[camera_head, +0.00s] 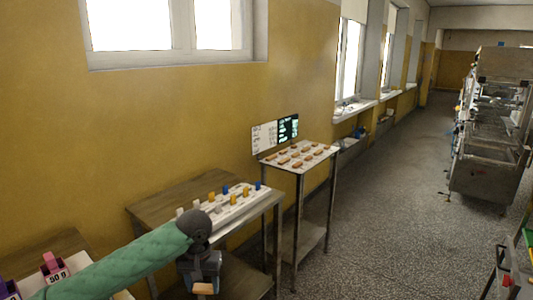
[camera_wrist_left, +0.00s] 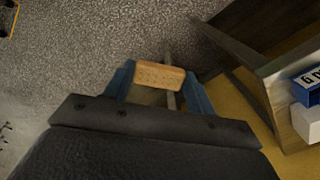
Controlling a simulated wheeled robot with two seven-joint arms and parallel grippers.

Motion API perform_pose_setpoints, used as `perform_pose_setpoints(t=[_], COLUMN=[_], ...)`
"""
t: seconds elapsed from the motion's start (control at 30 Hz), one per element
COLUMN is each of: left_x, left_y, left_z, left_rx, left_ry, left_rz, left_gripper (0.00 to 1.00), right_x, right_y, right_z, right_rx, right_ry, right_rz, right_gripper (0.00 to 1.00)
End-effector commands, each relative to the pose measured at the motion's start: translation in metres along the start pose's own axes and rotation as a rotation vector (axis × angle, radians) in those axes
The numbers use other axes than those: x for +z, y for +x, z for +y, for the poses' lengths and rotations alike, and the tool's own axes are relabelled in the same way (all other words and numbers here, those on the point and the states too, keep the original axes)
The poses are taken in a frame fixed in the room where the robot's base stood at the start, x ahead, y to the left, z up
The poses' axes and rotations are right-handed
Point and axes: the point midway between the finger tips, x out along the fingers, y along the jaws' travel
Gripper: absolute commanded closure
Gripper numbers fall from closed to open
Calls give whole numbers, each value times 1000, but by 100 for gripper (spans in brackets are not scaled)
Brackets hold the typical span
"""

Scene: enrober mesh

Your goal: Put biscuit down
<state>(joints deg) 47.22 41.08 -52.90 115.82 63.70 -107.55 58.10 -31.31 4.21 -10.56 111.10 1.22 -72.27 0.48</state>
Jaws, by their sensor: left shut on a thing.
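My left gripper (camera_head: 203,285) reaches in on a green-sleeved arm at the bottom of the head view. It is shut on a biscuit (camera_head: 204,289), a small tan rectangle. In the left wrist view the biscuit (camera_wrist_left: 159,76) sits between the blue fingers of the gripper (camera_wrist_left: 160,84), with small holes in its face. The biscuit is held in the air, with the speckled floor behind it in the wrist view. A white tray (camera_head: 297,163) with several brown biscuits lies on the farther table. My right gripper is not in view.
A wooden-topped table (camera_head: 180,195) stands by the yellow wall, bearing a white rack (camera_head: 222,213) with blue, yellow and white pieces. A dark screen and white sign (camera_head: 275,136) stand behind the tray. A pink 50 g weight (camera_head: 53,267) is at bottom left.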

Motion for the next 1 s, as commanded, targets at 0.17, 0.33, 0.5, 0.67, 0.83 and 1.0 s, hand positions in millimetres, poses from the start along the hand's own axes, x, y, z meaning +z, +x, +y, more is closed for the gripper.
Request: perform_pose_setpoints(t=[0.17,0.33,0.5,0.67,0.83,1.0], left_x=[24,41,49,51,51,50], left_y=[38,64,76,78,78,77], left_z=[-22,-30,-30,-29,-29,-30], left_rx=[-1,0,0,3,2,1], left_ry=[-27,-36,-37,-36,-37,-37], left_rz=[-3,-2,0,0,0,1], left_gripper=[57,57,57,57,57,57], right_x=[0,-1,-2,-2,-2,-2], right_y=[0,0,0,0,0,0], right_z=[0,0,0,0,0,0], right_rx=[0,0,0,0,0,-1], right_ry=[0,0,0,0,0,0], right_rz=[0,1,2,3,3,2], right_gripper=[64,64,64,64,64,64])
